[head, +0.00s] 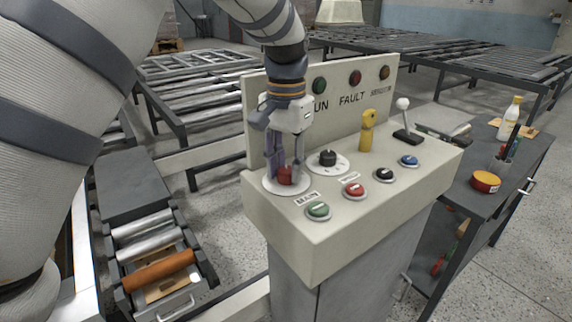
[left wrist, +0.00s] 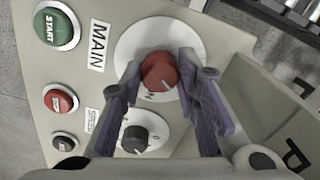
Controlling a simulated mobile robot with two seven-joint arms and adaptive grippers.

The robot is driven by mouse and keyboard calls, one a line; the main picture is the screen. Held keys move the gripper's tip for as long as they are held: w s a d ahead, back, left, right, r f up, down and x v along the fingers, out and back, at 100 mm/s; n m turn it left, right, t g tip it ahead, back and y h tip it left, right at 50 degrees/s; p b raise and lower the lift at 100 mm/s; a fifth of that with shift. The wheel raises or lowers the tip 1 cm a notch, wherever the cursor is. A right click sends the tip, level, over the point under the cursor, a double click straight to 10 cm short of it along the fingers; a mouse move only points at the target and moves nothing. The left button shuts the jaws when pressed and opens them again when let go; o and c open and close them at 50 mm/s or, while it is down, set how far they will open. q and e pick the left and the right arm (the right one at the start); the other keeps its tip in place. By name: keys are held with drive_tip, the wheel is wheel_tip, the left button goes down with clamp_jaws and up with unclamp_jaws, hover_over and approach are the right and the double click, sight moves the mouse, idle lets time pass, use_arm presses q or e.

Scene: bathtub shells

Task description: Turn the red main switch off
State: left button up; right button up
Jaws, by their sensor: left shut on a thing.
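The red main switch (head: 285,177) is a rotary knob on a round white plate at the left end of the control console (head: 330,225). My left gripper (head: 284,165) comes down on it from above, shut on the knob with a finger on each side. In the left wrist view the red knob (left wrist: 159,72) sits between the purple finger pads, beside the label MAIN (left wrist: 97,46). A small light mark shows on the knob. The lettering on its plate is partly hidden by the fingers. My right gripper is not in view.
Close by are a black rotary knob (head: 328,158), a green START button (head: 318,210), a red button (head: 355,190), a yellow key-like handle (head: 367,131) and a white-knobbed lever (head: 404,122). An upright panel with lamps (head: 355,77) stands behind. A side table (head: 505,170) is at right.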

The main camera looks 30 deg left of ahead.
sight(286, 170)
use_arm(q)
drive_tip(key=n, duration=0.6)
drive_tip(key=shift+n, duration=0.4)
idle(0.4)
drive_tip(key=o, duration=1.2)
drive_tip(key=shift+c, duration=0.2)
wheel_tip(286, 170, up, 12)
